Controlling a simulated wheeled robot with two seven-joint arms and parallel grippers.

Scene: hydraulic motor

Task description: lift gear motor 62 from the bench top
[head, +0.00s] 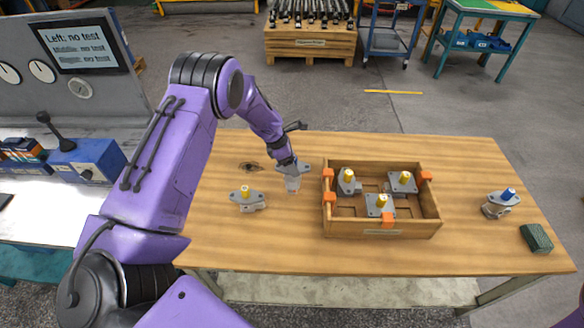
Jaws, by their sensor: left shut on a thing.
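My left gripper (287,163) reaches down over the bench top (320,262) from the left. It is shut on a grey gear motor (292,184), just left of the wooden crate. The gripper hides part of this motor. I cannot tell whether the motor touches the bench or hangs just above it. A grey motor with a blue shaft (500,203) stands at the right. No number can be read on any motor. My right gripper is out of view.
The wooden crate (383,233) with orange pads holds three motors with yellow shafts. A dark green block (536,238) lies near the right edge. A small dark mark (250,166) is on the wood at the back left. The bench front is clear.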

